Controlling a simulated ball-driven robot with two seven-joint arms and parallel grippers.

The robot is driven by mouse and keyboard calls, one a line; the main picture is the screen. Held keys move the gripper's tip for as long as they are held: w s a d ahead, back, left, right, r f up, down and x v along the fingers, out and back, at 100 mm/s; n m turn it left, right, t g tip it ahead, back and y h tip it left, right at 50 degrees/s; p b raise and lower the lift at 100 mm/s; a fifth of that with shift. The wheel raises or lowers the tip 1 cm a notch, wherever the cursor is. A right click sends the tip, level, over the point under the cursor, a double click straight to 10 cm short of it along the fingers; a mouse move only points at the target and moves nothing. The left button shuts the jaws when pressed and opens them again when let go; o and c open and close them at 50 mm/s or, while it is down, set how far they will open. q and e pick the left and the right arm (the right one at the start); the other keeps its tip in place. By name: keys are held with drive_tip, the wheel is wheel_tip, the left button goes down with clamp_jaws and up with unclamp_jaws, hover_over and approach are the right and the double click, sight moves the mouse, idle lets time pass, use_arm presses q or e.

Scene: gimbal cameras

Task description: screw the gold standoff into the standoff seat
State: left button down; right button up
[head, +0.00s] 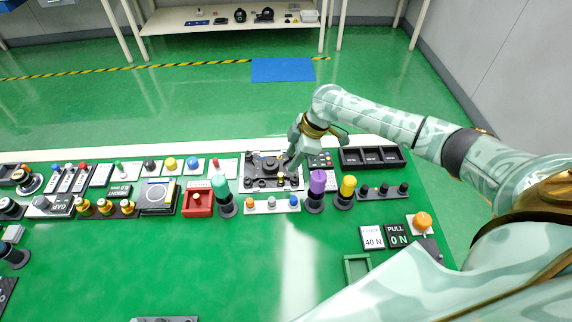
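My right gripper (288,172) reaches down from the right over a grey plate (247,187) that carries several dark round parts. A small gold piece (281,181), which may be the gold standoff, shows on the plate at or just beside the fingertips. It is too small to tell whether the fingers touch it or whether they are open or shut. I cannot make out the standoff seat for certain among the plate's dark parts. My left gripper is not in view.
A teal knob (221,190), a purple knob (316,186) and a yellow knob (347,188) stand upright near the plate. A white strip with small knobs (272,205) lies in front. A dark compartment tray (372,157) is to the right. The green table's front middle is mostly clear.

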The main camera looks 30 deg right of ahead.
drive_tip(key=p+v, duration=0.2)
drive_tip(key=v, duration=0.6)
drive_tip(key=shift+r, duration=0.4)
